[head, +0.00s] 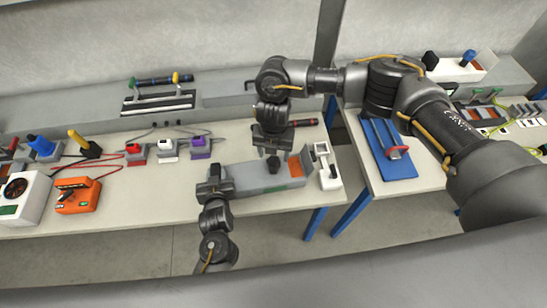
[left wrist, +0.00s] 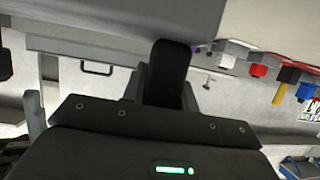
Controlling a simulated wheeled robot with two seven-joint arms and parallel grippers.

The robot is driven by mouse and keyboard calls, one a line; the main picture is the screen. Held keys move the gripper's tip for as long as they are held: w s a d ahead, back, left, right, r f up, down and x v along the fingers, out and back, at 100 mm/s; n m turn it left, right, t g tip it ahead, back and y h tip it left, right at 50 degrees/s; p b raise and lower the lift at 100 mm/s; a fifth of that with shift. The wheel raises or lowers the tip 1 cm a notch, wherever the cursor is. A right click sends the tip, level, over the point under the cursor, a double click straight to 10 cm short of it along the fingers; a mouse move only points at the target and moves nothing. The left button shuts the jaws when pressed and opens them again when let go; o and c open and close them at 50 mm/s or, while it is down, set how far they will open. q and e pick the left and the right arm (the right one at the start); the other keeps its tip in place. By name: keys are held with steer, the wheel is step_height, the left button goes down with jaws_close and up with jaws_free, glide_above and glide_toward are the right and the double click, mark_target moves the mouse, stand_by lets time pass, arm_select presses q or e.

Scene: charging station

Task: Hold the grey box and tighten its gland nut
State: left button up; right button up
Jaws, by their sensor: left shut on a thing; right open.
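The grey box (head: 250,179) lies near the front edge of the middle table, with an orange patch at its right end. My left gripper (head: 214,186) is shut on the box's left end. In the left wrist view the grey box (left wrist: 115,16) fills the top, with a dark finger (left wrist: 167,72) against it. My right gripper (head: 273,150) is open and points down above the right half of the box. A small dark piece (head: 273,164) shows just below it; I cannot tell whether this is the gland nut or a fingertip.
A white device (head: 326,168) stands close to the box's right end. Red, white and purple connectors (head: 168,148) stand behind left. An orange case (head: 77,195) is further left. A gap separates this table from the right table with a blue board (head: 387,150).

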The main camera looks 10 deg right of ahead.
mark_target(274, 160)
step_height(274, 160, up, 8)
stand_by(0.6)
arm_select(q)
steer(key=o, duration=0.9)
steer(key=shift+o, duration=0.2)
steer(key=v, duration=1.2)
